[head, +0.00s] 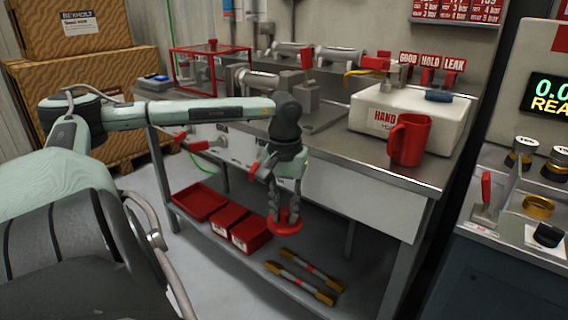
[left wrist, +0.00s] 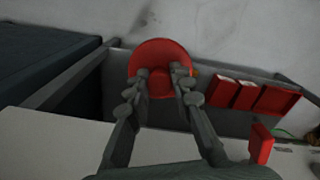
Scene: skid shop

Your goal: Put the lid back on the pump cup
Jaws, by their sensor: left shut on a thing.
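The red round lid (head: 284,223) is held by my left gripper (head: 284,212), which is shut on it and points down in front of the bench. In the left wrist view the lid (left wrist: 162,62) shows as a red disc between the two fingertips (left wrist: 160,78). The red pump cup (head: 409,140) stands upright on the bench top near its right front corner, with its handle to the left. The cup is to the right of and higher than the lid, well apart from it. My right gripper is not in view.
The steel bench (head: 330,150) carries a white box unit (head: 425,112) behind the cup and a vise-like fixture (head: 290,90) further left. Red bins (head: 250,232) and yellow-ended rods (head: 300,277) lie on the lower shelf. A side cabinet (head: 480,265) stands at the right.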

